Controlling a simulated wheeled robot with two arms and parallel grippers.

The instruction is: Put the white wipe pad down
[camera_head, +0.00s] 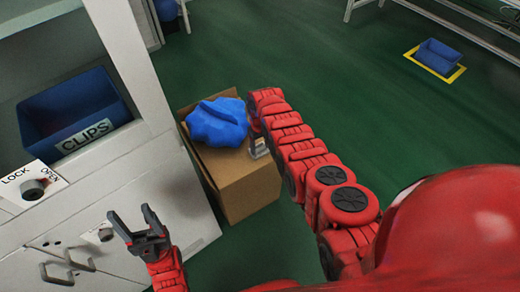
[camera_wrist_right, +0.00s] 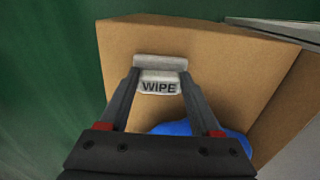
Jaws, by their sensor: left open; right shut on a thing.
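The white wipe pad (camera_wrist_right: 160,63), marked WIPE, is between the fingertips of my right gripper (camera_wrist_right: 158,88) in the right wrist view. My right gripper (camera_head: 259,150) is shut on it, by the upper right side of a cardboard box in the head view. There the pad is too small to make out clearly. In the wrist view the pad appears in front of the box's brown face; I cannot tell whether they touch. My left gripper (camera_head: 138,228) is open and empty in front of the grey cabinet.
The cardboard box (camera_head: 246,188) stands on the green floor with a blue bag-like bundle (camera_head: 217,122) at its top. The cabinet (camera_head: 150,190) holds a blue CLIPS bin (camera_head: 75,110) and a LOCK/OPEN knob (camera_head: 33,188). A blue crate (camera_head: 438,52) sits on a yellow-marked square. Floor right of the box is clear.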

